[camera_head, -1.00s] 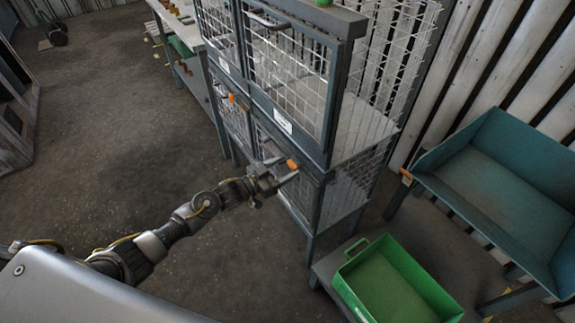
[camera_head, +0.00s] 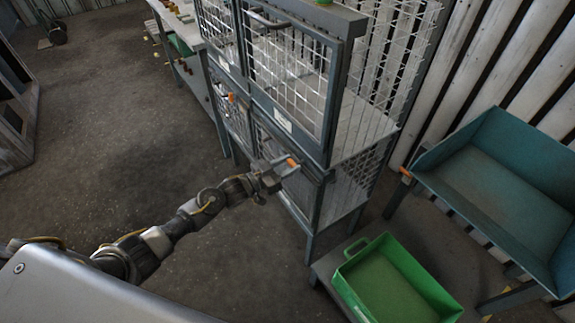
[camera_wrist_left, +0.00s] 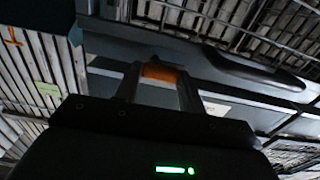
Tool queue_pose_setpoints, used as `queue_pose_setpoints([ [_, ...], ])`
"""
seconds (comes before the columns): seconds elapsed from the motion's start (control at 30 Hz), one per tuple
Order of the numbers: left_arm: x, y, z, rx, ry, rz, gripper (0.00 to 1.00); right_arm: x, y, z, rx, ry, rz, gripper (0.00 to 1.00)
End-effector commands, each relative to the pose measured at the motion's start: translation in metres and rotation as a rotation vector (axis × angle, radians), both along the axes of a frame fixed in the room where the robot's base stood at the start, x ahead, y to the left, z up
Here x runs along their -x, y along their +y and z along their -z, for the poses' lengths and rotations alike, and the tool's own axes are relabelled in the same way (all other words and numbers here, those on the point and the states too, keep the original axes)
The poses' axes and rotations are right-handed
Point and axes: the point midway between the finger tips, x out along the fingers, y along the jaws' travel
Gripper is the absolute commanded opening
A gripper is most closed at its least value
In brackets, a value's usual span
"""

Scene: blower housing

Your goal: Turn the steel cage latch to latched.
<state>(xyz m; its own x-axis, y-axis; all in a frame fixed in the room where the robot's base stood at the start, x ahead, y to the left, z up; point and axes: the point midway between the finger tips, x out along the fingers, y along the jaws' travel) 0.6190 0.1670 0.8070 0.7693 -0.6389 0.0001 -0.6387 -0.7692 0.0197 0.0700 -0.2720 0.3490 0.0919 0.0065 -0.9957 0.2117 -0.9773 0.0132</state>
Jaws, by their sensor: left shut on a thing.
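The steel cage (camera_head: 338,102) is a grey frame with wire mesh doors and stands in the middle of the head view. An orange-tipped latch (camera_head: 292,163) sits on its front at the lower right door. My left gripper (camera_head: 280,172) is at this latch and shut on it. In the left wrist view the orange latch part (camera_wrist_left: 160,73) shows between my two fingers (camera_wrist_left: 157,88), in front of the grey cage frame. The latch's exact angle is partly hidden by the gripper. My right gripper is not in view.
A green tray (camera_head: 345,277) stands on a low stand below the cage's right side. A blue-green bin (camera_head: 505,185) is at the right. A workbench (camera_head: 178,24) is at the back left. The floor (camera_head: 110,130) left of the cage is clear.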

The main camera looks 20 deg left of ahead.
Motion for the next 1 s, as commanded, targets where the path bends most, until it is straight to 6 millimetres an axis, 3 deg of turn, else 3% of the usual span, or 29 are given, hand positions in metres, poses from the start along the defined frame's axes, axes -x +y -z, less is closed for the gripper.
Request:
queue_pose_setpoints([
  [0.37,-0.001,0.001,0.000,0.144,0.120,-0.003,0.17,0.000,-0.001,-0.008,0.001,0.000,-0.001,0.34],
  [1.0,-0.001,0.001,0.005,0.609,0.505,-0.003,0.17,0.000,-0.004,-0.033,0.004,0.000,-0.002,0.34],
])
